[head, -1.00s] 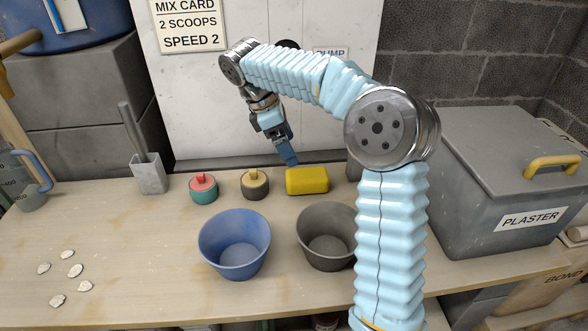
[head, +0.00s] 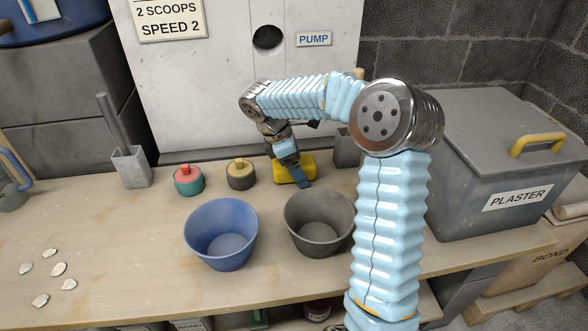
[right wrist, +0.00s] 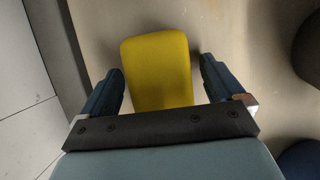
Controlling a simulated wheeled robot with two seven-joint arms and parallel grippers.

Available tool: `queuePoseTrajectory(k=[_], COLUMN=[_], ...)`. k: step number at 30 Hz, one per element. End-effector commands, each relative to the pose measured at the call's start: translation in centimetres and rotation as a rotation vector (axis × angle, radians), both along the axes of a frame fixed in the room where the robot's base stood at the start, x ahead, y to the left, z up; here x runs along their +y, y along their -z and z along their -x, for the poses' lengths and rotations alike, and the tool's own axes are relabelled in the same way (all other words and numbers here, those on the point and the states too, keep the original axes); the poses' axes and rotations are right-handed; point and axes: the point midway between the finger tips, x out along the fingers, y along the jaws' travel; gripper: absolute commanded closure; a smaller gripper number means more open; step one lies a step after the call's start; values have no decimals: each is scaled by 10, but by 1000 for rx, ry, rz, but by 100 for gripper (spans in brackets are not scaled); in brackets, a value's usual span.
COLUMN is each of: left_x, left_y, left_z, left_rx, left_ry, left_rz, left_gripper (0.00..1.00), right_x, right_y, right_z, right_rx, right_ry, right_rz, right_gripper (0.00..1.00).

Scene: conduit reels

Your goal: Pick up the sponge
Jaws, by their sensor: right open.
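The yellow sponge (head: 281,171) lies on the bench towards the back, behind the grey bucket. My right gripper (head: 300,184) is at the sponge, pointing down, and covers part of it in the head view. In the right wrist view the sponge (right wrist: 158,70) sits between the two open fingers (right wrist: 160,85), with a gap visible on the right side and a narrower one on the left. The fingers are not closed on it. My left gripper is not in view.
A blue bucket (head: 221,235) and a grey bucket (head: 318,222) stand in front of the sponge. Two lidded pots, red-topped (head: 188,181) and tan-topped (head: 240,175), stand to its left. A grey plaster bin (head: 470,170) is at right. The bench's left front holds only pale chips (head: 58,269).

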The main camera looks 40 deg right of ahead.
Motion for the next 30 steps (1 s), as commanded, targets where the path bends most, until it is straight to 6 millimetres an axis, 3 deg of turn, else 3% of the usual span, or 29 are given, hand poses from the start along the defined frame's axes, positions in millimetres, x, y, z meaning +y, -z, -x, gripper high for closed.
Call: queuePoseTrajectory(k=[19,30], left_x=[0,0], left_y=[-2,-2], left_z=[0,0], left_rx=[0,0], left_ry=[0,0], left_rz=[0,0], left_gripper=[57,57], right_x=[1,0], right_y=[4,4], right_z=[0,0], right_rx=[0,-1], right_ry=[-1,0], right_rz=[0,0], right_gripper=[4,59])
